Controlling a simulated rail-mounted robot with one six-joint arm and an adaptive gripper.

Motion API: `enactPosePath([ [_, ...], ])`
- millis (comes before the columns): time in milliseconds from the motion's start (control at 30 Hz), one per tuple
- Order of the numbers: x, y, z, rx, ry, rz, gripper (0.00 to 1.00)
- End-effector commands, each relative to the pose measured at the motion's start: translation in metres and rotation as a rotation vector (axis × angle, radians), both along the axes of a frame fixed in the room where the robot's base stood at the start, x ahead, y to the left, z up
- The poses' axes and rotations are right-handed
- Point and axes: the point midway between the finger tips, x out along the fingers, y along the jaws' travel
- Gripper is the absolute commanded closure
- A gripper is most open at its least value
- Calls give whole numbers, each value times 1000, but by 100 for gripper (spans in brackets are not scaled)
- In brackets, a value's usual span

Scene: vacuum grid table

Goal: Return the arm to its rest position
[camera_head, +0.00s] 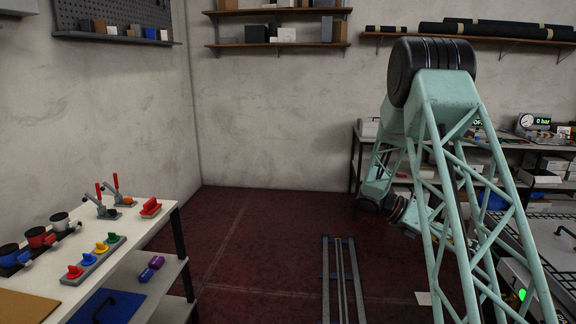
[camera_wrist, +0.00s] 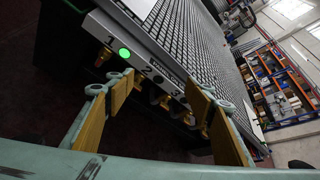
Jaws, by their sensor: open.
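My gripper (camera_wrist: 158,98) is open in the wrist view, with its two yellow-padded fingers spread apart and nothing between them. Beyond the fingers is the edge of the vacuum grid table (camera_wrist: 185,38), tilted in the picture. Its front panel carries numbers, brass fittings and a lit green light (camera_wrist: 124,53). I cannot tell whether the fingers touch the panel; they overlap it in the picture. In the head view my mint-green lattice arm is folded at the right, its elbow high.
A workbench (camera_head: 120,225) with toggle clamps, colored knobs and cups stands at the left. A rail (camera_head: 340,285) runs along the dark red floor, which is clear in the middle. A shelf bench (camera_head: 540,160) with a gauge stands behind my arm. Wall shelves hang above.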

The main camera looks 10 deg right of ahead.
Motion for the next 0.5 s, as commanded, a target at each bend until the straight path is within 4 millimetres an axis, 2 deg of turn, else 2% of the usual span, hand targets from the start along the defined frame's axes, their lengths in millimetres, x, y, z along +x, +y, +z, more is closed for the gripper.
enactPosePath([
  [100, -8, 13, 18, 4, -63, -29, 51],
  [500, -38, 58, 64, 23, -266, -136, 51],
])
